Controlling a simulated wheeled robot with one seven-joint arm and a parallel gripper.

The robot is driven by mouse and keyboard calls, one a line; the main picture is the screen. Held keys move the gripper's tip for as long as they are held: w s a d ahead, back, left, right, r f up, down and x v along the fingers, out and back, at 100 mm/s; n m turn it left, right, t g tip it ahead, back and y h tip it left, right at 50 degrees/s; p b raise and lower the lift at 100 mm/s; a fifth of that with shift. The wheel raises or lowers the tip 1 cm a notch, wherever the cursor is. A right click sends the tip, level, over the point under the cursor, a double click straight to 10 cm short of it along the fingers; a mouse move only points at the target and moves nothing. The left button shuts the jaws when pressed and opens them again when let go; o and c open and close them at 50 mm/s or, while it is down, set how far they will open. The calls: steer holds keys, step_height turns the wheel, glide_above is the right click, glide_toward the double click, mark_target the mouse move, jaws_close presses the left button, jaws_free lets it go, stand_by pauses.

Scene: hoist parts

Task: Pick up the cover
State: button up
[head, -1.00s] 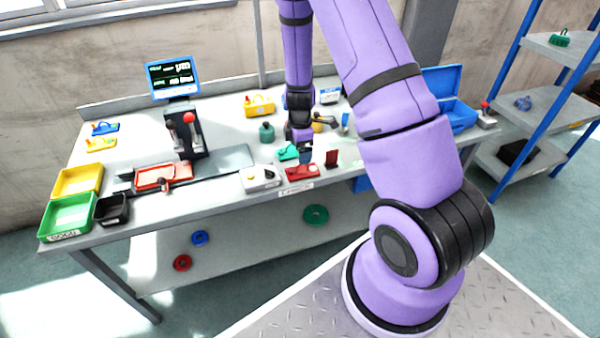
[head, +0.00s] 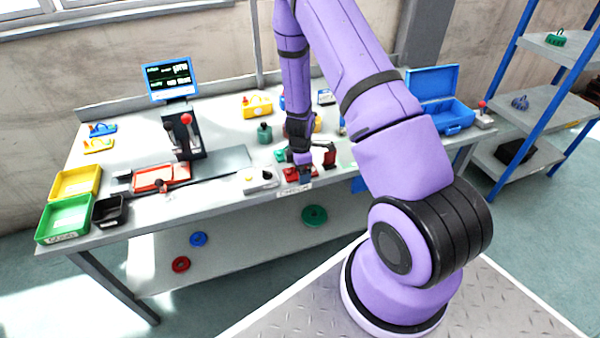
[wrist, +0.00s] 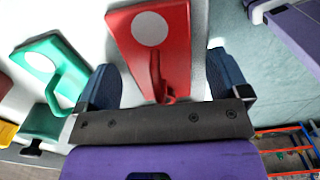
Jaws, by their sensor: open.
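A red flat part (wrist: 175,25) with a white round patch and a raised curved handle lies between my fingers in the wrist view; I take it to be the cover. In the head view the red part (head: 290,174) lies near the bench's front edge, partly hidden by my gripper (head: 305,172). My gripper (wrist: 160,65) is open, with one blue finger on each side of the red handle. I cannot tell whether the fingers touch it. A similar green part (wrist: 62,68) lies to its left in the wrist view.
A white switch box (head: 259,180) stands left of the red part, and a dark red upright block (head: 329,155) stands close on its right. A green jar (head: 264,133) is behind. A blue open box (head: 440,115) stands at the bench's right end.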

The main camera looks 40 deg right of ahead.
steer(key=c, duration=1.2)
steer(key=shift+o, duration=0.2)
steer(key=shift+r, duration=0.1)
steer(key=shift+r, duration=0.8)
steer(key=shift+s+r, duration=0.2)
steer(key=shift+r, duration=0.8)
steer(key=s+a, duration=0.2)
steer(key=s, duration=0.5)
steer(key=s+a+r, duration=0.1)
steer(key=s+a, duration=0.1)
steer(key=s, duration=0.6)
steer(key=shift+a+r, duration=0.15)
steer(key=shift+a, duration=0.2)
